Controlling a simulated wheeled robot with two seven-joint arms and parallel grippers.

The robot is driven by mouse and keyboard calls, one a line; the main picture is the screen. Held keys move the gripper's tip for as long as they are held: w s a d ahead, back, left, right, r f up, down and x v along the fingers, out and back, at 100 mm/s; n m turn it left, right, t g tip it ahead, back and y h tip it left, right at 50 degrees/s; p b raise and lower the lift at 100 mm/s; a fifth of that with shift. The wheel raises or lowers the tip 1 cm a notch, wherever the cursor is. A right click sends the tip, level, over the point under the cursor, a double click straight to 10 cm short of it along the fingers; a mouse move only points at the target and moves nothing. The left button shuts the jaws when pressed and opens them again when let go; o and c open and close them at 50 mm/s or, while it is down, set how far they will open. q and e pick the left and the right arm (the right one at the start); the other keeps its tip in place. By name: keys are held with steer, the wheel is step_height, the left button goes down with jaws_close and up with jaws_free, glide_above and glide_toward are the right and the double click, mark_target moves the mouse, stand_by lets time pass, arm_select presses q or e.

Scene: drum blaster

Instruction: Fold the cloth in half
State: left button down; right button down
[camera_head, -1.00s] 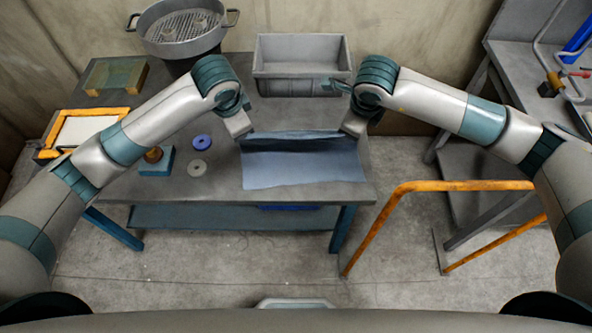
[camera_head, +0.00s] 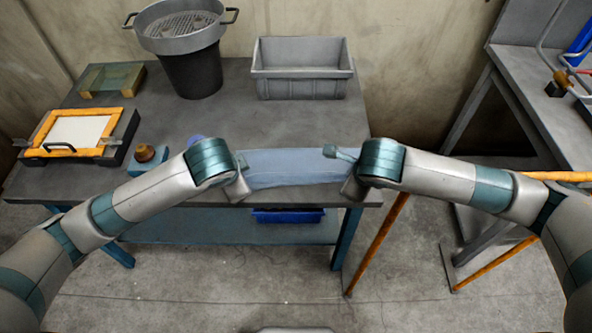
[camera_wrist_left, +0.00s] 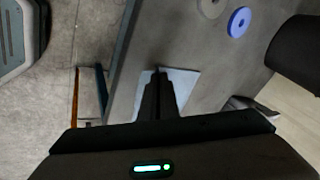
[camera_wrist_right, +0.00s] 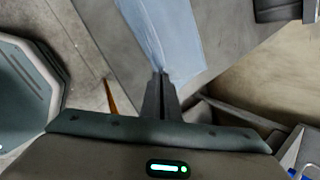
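The light blue cloth (camera_head: 290,170) lies at the table's front edge as a narrow strip, its far part brought over toward the front. My left gripper (camera_head: 239,192) is at the cloth's front left corner. In the left wrist view its fingers (camera_wrist_left: 159,78) are together with a pale piece of cloth (camera_wrist_left: 183,85) around the tips. My right gripper (camera_head: 350,190) is at the front right corner. In the right wrist view its fingers (camera_wrist_right: 161,78) are together on the cloth (camera_wrist_right: 170,35), which creases toward the tips. The cloth's lower layer is mostly hidden.
A grey bin (camera_head: 303,85) and a black bucket with a sieve (camera_head: 190,70) stand at the table's back. An orange-framed screen (camera_head: 78,132) and a knobbed blue block (camera_head: 146,158) are at left. The table middle (camera_head: 240,120) is clear. An orange rail (camera_head: 378,245) stands right of the table.

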arm_select(q)
steer(key=shift+f, duration=0.1)
arm_select(e)
steer(key=shift+d, duration=0.1)
arm_select(q)
steer(key=c, duration=1.7)
jaws_free()
arm_select(e)
steer(key=c, duration=1.7)
jaws_free()
arm_select(q)
steer(key=shift+s, duration=0.1)
arm_select(e)
steer(key=shift+s, duration=0.1)
